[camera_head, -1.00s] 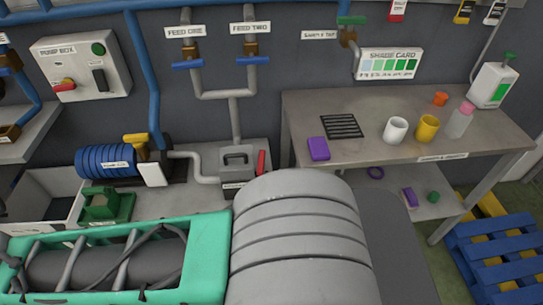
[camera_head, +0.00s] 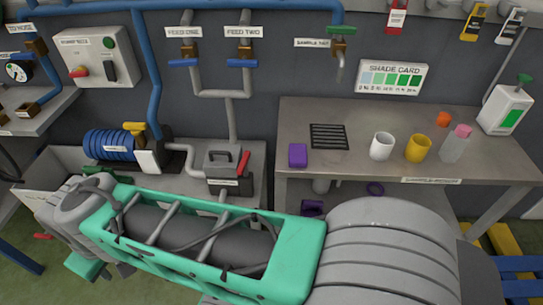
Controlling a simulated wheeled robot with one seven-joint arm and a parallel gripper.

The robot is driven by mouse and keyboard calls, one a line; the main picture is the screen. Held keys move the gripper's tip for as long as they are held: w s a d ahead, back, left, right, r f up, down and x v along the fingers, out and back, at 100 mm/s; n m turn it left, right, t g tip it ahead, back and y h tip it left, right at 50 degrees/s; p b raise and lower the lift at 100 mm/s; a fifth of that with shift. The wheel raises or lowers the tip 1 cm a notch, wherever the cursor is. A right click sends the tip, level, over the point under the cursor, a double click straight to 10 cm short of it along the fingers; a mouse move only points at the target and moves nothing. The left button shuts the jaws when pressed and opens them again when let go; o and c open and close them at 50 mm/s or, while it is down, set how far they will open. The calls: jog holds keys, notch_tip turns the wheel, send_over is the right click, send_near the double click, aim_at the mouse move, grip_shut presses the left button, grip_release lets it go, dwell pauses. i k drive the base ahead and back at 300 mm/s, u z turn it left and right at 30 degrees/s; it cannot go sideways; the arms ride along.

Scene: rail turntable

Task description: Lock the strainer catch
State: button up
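The strainer appears to be the grey box (camera_head: 224,166) with a dark handle on its lid, standing on the bench in the middle of the camera_head view. A red lever (camera_head: 244,164), which looks like its catch, stands tilted at the box's right side. Its label is too small to read, and I cannot tell whether the catch is locked. My gripper's fingers cannot be made out; the arm's far end is at the lower left.
A blue ribbed pump (camera_head: 108,145) with a yellow handle stands left of the box, joined by a grey pipe. Feed pipes with blue valve handles (camera_head: 184,62) rise behind. A table (camera_head: 460,168) at right holds a white cup (camera_head: 382,146), yellow mug (camera_head: 418,148) and bottle (camera_head: 456,144).

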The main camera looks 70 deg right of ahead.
aim_at(243, 169)
jog(key=z, duration=0.45)
jog(key=i, duration=1)
